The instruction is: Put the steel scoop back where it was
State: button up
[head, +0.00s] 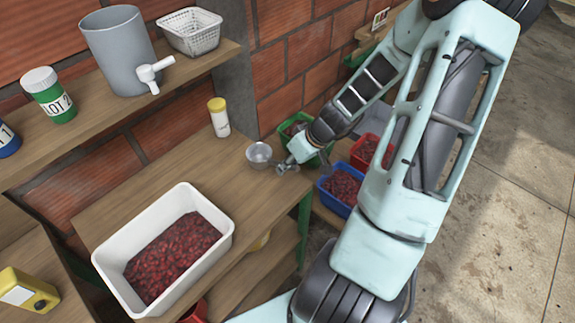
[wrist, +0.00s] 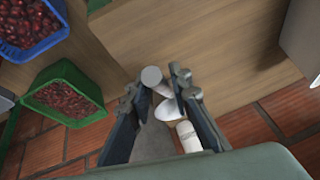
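The steel scoop's round bowl (head: 259,153) shows in the head view at the right part of the wooden bench, near its back edge. My gripper (head: 288,167) is just right of it, low by the bench corner. In the wrist view, the two fingers of my gripper (wrist: 154,84) stand apart. A pale bowl (wrist: 168,112) and a grey round end (wrist: 151,76), which look like parts of the scoop, show between them. Small gaps seem to show beside the round end, and firm contact is not visible. The fingers partly hide the scoop.
A white tub (head: 218,216) of red cherries stands on the bench front. A yellow-lidded bottle (head: 219,117) stands behind the scoop. Green (wrist: 62,68) and blue (wrist: 52,38) cherry crates lie beside the bench. The bench between tub and bottle is clear.

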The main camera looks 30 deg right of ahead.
jog(key=shift+o, duration=0.7)
jog(key=shift+r, duration=0.2)
jog(key=shift+d+r, duration=0.1)
jog(key=shift+r, duration=0.1)
jog(key=v, duration=1.1)
jog(key=shift+r, duration=0.25)
jog(key=shift+s, duration=0.1)
